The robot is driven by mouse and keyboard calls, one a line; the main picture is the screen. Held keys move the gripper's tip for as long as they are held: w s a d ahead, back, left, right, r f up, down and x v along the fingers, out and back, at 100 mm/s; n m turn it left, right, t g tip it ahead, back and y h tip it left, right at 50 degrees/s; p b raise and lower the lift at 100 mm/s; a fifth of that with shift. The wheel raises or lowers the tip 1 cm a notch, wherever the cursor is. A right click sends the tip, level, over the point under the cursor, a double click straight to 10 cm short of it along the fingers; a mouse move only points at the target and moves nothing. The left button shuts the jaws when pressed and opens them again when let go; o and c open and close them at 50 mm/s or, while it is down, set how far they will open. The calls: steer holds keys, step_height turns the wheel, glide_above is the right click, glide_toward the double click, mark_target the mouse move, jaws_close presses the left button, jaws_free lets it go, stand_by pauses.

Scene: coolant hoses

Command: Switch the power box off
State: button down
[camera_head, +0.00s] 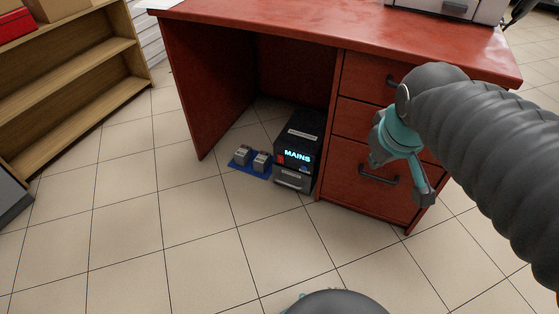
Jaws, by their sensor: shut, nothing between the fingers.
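The power box (298,150) is a black upright box on the floor under the red desk, against the left side of the drawer unit. Its front has a lit cyan "MAINS" label, a small red part beside the label and a light grey panel low down. I cannot make out the switch position. My gripper (424,192), teal and grey, hangs at the end of the grey ribbed arm on the right. It is shut and empty, in front of the drawers in the picture and well apart from the box.
A wooden shelf (75,75) stands at left. The tiled floor (200,240) in front is clear.

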mark_target(281, 160)
steer(key=w+a+f+n+b, duration=0.1)
steer(key=w+a+f+n, duration=0.25)
steer(key=w, duration=0.45)
steer(key=w+a+f+n+g, duration=0.1)
steer(key=w+a+f+n, duration=0.1)
steer(key=w+f+n, duration=0.4)
steer(key=w+a+f+n+b, duration=0.1)
steer(key=w+a+n, duration=0.25)
steer(key=w, duration=0.55)
steer(key=w+a+f+n, duration=0.4)
steer(key=a+f+n, duration=0.1)
steer(key=f, duration=0.4)
steer(key=w+a+f+n+b, duration=0.1)
steer(key=w+a+f+n, duration=0.3)
steer(key=f, duration=0.6)
steer(key=w+a+f+n+h+b, duration=0.1)
steer(key=w+a+f+n, duration=0.3)
steer(key=f, duration=0.5)
steer(key=shift+w+a+f+n, duration=0.25)
steer(key=shift+a+f+n, duration=0.1)
steer(key=shift+a+n, duration=0.6)
steer(key=shift+a, duration=0.1)
steer(key=w+d+f+b, duration=0.1)
steer(key=w+d+f, duration=0.1)
steer(key=w+f, duration=0.5)
steer(key=shift+d+f, duration=0.3)
steer(key=shift+f, duration=0.6)
steer(key=shift+w, duration=0.1)
